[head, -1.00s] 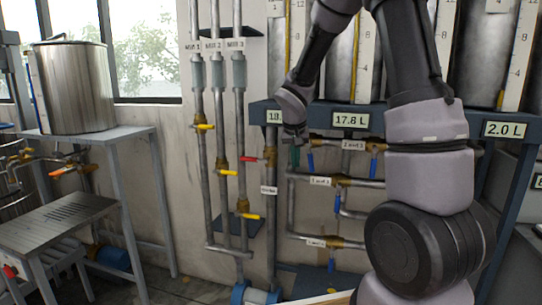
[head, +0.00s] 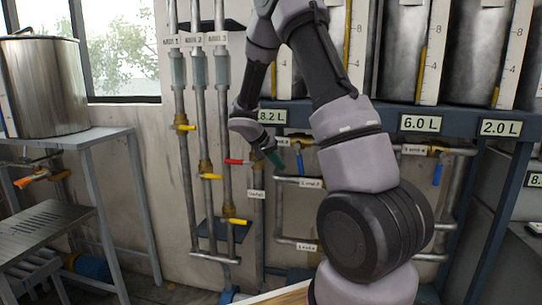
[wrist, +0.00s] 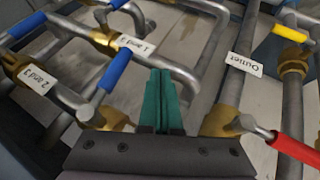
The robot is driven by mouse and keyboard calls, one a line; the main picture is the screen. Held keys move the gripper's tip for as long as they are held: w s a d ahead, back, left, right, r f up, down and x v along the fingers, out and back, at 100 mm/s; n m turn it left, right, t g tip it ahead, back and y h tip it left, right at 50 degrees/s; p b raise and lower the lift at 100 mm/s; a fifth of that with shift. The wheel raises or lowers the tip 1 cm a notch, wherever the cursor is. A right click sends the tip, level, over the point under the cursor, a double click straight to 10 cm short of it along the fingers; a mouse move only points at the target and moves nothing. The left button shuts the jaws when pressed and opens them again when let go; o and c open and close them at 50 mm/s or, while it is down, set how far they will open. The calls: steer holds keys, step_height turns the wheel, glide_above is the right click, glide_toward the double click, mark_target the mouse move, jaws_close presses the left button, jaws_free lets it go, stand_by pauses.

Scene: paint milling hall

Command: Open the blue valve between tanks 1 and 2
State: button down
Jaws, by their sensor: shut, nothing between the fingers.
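A blue lever handle (head: 300,158) hangs down from a brass valve on the top horizontal pipe, below the first tanks. In the wrist view the same handle (wrist: 115,72) stands across its pipe, rising from the brass body (wrist: 104,118). I cannot see a label for it; the pipe to its left carries a "2 and 3" label (wrist: 36,80). My gripper (head: 275,158) is shut and empty, just left of the handle in the head view. In the wrist view its teal fingertips (wrist: 161,78) are right of the handle, apparently apart from it.
A red handle (wrist: 297,152) and the "Outlet" pipe label (wrist: 243,65) are right of my fingers. Other blue handles (wrist: 25,26) and a pipe labelled "1 and ..." (wrist: 132,44) lie beyond. Yellow handles (head: 211,177) sit on the mill pipes. A steel pot (head: 44,88) stands left.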

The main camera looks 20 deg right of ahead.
mark_target(299, 166)
steer(key=shift+s+d+r, duration=0.1)
steer(key=shift+s+d, duration=0.15)
steer(key=shift+d, duration=0.4)
steer(key=shift+s+d+r, duration=0.15)
steer(key=shift+s+d, duration=0.15)
steer(key=shift+d, duration=0.3)
steer(key=shift+s+d+r, duration=0.1)
steer(key=shift+s+d, duration=0.15)
steer(key=shift+d, duration=0.4)
steer(key=shift+s+d+f+g+h, duration=0.1)
steer(key=shift+s+d+g+h, duration=0.2)
steer(key=shift+h, duration=0.3)
steer(key=shift+s+d+f+n+g+h, duration=0.15)
steer(key=shift+d+n+g+h, duration=0.1)
steer(key=shift+h, duration=0.3)
steer(key=shift+s+d+n+g+h, duration=0.15)
steer(key=shift+d+n+g+h, duration=0.1)
steer(key=shift+h, duration=0.3)
steer(key=s+d+r+n+g+h, duration=0.2)
steer(key=s+d+r+n+h, duration=0.1)
steer(key=h, duration=0.7)
steer(key=shift+d+r+n, duration=0.15)
steer(key=shift+d+n, duration=0.65)
steer(key=shift+n, duration=0.4)
steer(key=shift+h, duration=0.3)
